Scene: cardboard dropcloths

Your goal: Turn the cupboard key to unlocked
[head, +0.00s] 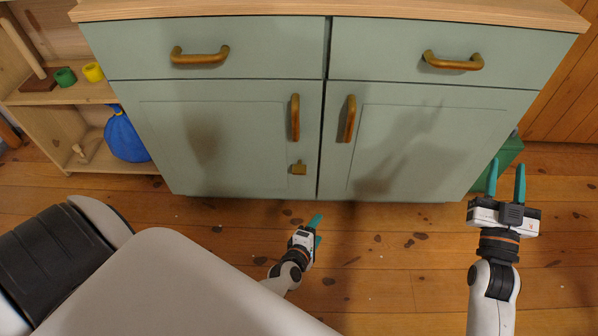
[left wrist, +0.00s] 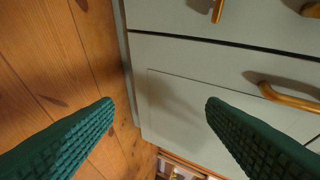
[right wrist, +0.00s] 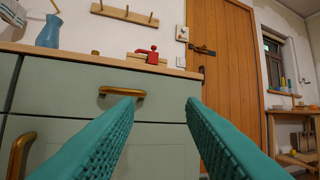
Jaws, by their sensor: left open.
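The sage-green cupboard (head: 431,140) has two drawers above two doors. A small brass key in its lock (head: 299,169) sits low on the left door, near the middle seam, below that door's handle (head: 295,118). Its exact turn is too small to tell. My left gripper (head: 317,230) is below and in front of the key, apart from it. The left wrist view shows its fingers spread and empty before the cupboard front (left wrist: 185,105); I cannot make out the key there. My right gripper (head: 507,175) is open and empty, at the cupboard's right side.
An open shelf (head: 75,98) with a blue bag (head: 125,136) and coloured rings stands left of the cupboard. A green box (head: 499,163) is by its right end. The plank floor (head: 400,265) in front is clear. The right wrist view shows a wooden door (right wrist: 222,70).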

